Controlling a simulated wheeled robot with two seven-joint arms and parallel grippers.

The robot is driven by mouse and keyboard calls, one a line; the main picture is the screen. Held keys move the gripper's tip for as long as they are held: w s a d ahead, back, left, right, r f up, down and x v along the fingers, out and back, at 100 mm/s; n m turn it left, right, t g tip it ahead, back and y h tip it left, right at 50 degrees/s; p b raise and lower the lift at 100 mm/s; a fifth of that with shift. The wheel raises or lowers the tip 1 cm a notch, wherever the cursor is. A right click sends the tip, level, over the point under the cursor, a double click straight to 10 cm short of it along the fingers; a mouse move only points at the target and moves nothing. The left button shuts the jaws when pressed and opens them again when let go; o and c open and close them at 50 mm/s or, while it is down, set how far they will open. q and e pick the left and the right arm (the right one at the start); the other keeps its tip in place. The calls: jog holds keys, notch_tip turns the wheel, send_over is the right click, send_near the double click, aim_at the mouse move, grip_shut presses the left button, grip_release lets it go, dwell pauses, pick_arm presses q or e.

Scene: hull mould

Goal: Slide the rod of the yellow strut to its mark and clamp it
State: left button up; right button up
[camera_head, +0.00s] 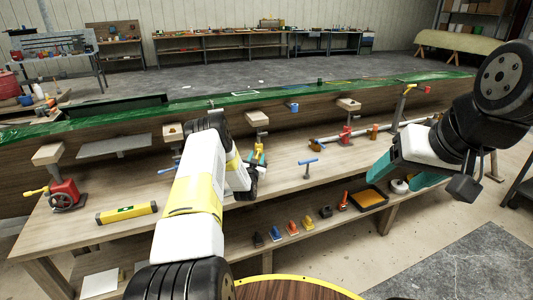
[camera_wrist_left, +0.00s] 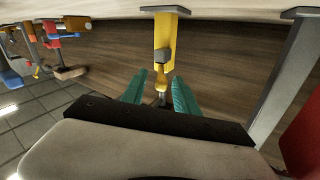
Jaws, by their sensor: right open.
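The yellow strut (camera_wrist_left: 162,32) shows in the left wrist view as a yellow upright with a grey block (camera_wrist_left: 162,56) on it, in front of the wooden wall. In the head view its yellow part (camera_head: 262,146) is small and partly hidden by my left gripper (camera_head: 255,166). In the left wrist view the teal fingers of that gripper (camera_wrist_left: 158,92) stand apart, one each side of the strut's near end. I cannot tell whether they touch it. The rod's mark cannot be made out. My right gripper (camera_head: 396,180) is open and empty, above the right part of the bench.
A red clamp stand (camera_head: 66,192) and a yellow level (camera_head: 127,212) are on the bench at left. A tray (camera_head: 372,205) is on the lower shelf.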

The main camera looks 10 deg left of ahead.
pick_arm(q)
jog(key=s, duration=0.7)
jog(key=shift+s+d, duration=0.25)
jog(key=shift+s, duration=0.15)
